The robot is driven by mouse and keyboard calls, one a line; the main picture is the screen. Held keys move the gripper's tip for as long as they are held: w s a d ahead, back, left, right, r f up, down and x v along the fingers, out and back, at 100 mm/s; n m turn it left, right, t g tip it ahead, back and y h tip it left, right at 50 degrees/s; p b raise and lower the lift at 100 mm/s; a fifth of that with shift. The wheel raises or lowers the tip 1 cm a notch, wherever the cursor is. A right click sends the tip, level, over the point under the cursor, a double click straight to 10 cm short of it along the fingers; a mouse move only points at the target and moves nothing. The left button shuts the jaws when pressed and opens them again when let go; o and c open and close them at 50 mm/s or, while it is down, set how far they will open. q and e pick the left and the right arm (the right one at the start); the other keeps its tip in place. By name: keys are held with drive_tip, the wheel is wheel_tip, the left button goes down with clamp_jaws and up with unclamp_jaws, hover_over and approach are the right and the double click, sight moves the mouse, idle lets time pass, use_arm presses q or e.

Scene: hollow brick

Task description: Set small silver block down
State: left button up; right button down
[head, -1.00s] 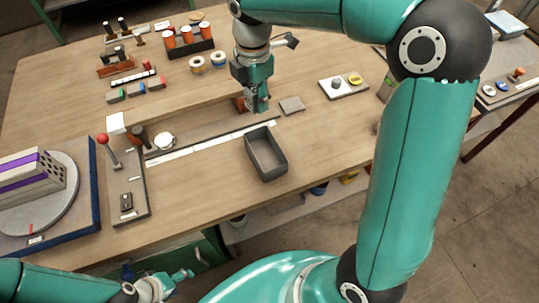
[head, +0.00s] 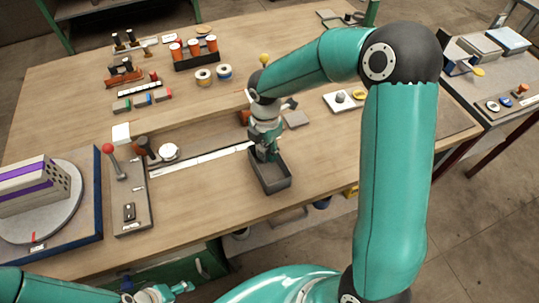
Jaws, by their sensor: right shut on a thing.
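My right gripper (head: 268,155) points down into the far end of the open dark grey tray (head: 277,186). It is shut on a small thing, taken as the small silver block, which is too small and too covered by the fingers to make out. I cannot tell whether the block touches the tray floor. My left gripper (head: 178,289) is low at the bottom left, away from the table top; its fingers are too small to read.
A flat grey plate (head: 296,118) lies right of the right gripper. A white board (head: 333,105) with a knob and yellow ring is beyond it. A red-knobbed lever panel (head: 128,195) stands left.

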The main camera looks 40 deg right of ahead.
sight(266, 158)
drive_tip(key=shift+f, duration=2.2)
drive_tip(key=c, duration=1)
unclamp_jaws()
drive_tip(key=shift+r, duration=0.1)
wheel_tip(266, 158, up, 12)
drive_tip(key=shift+f, duration=0.1)
